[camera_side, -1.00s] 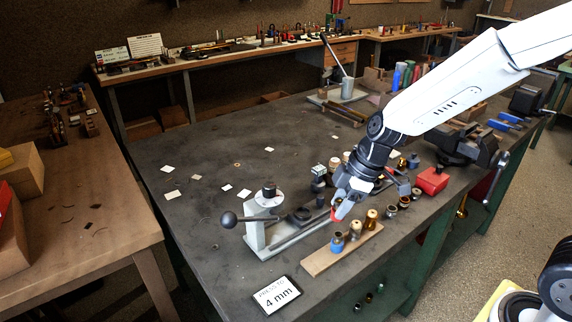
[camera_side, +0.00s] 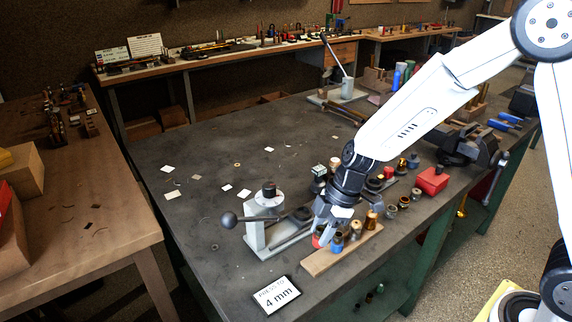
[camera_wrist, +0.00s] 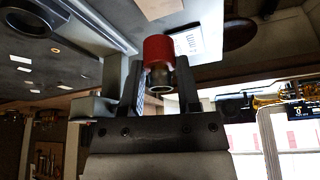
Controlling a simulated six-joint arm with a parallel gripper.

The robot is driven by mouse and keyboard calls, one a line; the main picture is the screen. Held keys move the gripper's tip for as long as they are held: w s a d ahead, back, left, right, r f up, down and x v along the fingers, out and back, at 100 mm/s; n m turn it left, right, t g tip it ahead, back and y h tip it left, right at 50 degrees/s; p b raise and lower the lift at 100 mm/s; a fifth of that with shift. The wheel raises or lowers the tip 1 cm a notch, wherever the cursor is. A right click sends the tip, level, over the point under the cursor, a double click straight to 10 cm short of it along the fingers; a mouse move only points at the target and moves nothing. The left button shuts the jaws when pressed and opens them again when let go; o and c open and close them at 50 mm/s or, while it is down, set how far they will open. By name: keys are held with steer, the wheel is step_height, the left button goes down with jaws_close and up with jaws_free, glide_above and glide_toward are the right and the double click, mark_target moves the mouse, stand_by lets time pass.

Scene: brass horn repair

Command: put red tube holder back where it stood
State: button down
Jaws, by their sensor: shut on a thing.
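My gripper (camera_side: 322,236) is shut on the red tube holder (camera_side: 316,240), which is partly hidden by the fingers in the side view. The wrist view shows the red tube holder (camera_wrist: 158,50) between my two fingers (camera_wrist: 160,78), with a metal tube end sticking out of it. A light wooden strip (camera_side: 312,266) lies on the bench. A blue holder (camera_side: 337,244) and brass-coloured holders (camera_side: 371,220) stand upright on it. The red holder is near the strip's left end, beside the blue one; I cannot tell whether it touches the strip.
A press with a black ball lever (camera_side: 229,220) stands close on the left. A "4 mm" card (camera_side: 276,295) lies in front. A red box (camera_side: 432,181) and a vise (camera_side: 470,145) are on the right. The bench's left middle is mostly clear, with paper scraps.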

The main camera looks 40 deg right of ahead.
mark_target(319, 261)
steer(key=shift+f, duration=0.1)
steer(key=shift+f, duration=2.7)
steer(key=shift+f, duration=0.2)
jaws_free()
steer(key=shift+r, duration=0.2)
steer(key=shift+r, duration=3.35)
